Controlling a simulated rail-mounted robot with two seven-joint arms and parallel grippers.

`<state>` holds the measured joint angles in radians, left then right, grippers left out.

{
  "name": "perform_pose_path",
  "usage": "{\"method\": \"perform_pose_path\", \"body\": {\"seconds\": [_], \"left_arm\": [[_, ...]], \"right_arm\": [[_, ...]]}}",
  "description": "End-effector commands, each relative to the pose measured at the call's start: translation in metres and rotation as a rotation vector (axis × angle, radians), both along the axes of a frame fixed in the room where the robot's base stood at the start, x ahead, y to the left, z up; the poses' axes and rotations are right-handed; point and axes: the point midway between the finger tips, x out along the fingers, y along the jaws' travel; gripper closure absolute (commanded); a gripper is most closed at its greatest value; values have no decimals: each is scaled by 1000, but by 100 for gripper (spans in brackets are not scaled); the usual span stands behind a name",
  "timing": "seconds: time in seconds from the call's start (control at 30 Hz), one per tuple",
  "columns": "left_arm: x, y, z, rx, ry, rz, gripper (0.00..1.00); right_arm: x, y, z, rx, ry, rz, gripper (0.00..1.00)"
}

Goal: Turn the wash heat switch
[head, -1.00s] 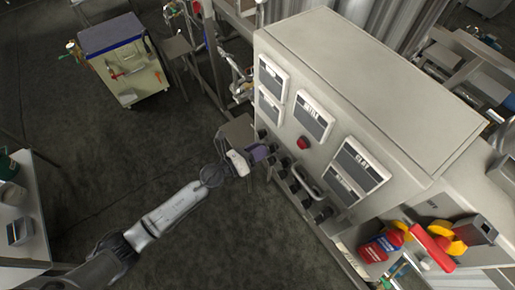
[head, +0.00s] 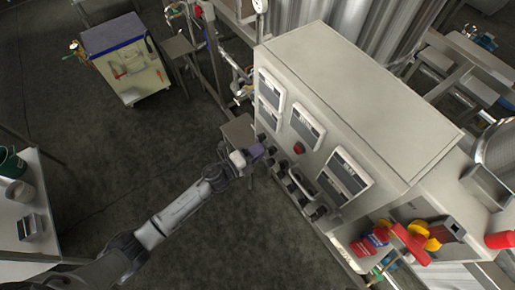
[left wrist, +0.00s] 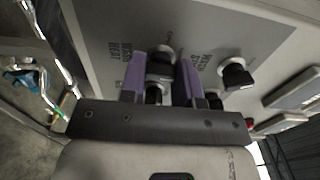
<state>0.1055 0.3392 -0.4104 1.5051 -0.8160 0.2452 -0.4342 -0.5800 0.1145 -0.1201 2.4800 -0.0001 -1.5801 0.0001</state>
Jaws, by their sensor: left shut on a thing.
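The grey control cabinet (head: 320,165) has a row of black knobs along the lower front. My left gripper (head: 258,151) is at the left end of this row in the head view, against the panel. In the left wrist view its purple fingers (left wrist: 160,78) stand on either side of a black switch knob (left wrist: 160,60), shut on it. A second black knob (left wrist: 235,74) is to the right, clear of the fingers. My right gripper is not in view.
A red button (head: 299,148) and several display units (head: 345,175) are on the panel face. Red and yellow items (head: 410,240) are at the cabinet's right end. A cart (head: 125,65) stands at the back left. The dark floor between is clear.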

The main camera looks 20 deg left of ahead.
Motion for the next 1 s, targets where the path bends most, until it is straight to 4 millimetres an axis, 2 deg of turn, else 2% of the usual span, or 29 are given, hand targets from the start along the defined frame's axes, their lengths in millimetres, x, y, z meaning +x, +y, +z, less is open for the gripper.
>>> {"method": "perform_pose_path", "body": {"seconds": [0.03,0.5,1.0], "left_arm": [[0,0,4,-37,25,1,94],[0,0,3,-407,273,0,94],[0,0,2,-750,502,-1,94]], "right_arm": [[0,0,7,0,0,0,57],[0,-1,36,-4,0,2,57],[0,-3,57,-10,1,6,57]]}}
